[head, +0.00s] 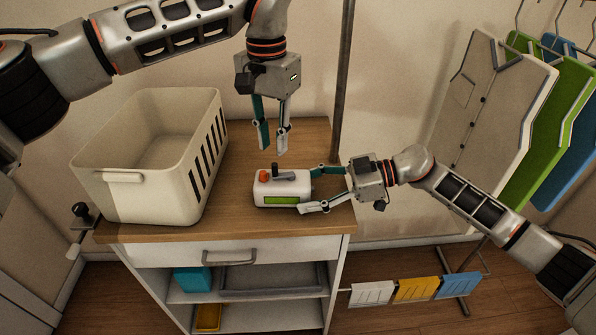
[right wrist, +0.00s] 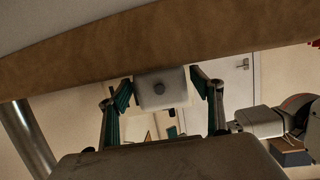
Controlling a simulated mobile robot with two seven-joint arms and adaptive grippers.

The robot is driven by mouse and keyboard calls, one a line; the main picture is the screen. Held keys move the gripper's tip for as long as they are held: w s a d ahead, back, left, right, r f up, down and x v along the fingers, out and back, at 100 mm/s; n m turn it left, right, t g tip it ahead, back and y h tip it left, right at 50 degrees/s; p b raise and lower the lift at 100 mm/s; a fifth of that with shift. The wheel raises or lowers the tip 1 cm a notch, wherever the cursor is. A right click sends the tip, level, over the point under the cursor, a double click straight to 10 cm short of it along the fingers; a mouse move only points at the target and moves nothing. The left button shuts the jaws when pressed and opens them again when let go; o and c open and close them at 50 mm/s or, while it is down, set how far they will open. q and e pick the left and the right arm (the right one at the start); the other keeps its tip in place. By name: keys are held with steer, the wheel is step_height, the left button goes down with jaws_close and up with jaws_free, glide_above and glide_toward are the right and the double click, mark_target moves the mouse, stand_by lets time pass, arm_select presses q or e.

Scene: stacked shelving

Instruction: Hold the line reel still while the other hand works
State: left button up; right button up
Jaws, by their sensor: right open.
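The line reel appears to be the small white box (head: 283,194) with a green panel, an orange knob and a grey lever on top. It lies on the wooden cabinet top. My right gripper (head: 309,190) is open, its fingers at the box's right end.
A cream laundry basket (head: 130,190) takes up the left of the cabinet top (head: 230,225). A metal post (head: 343,80) rises behind my right gripper. Vest-shaped pieces (head: 490,105) hang at the right. Coloured cards (head: 416,289) hang on a low rail.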

steer(key=shift+d, duration=0.15)
steer(key=shift+v, duration=3.05)
steer(key=o, duration=0.6)
steer(key=shift+c, duration=0.2)
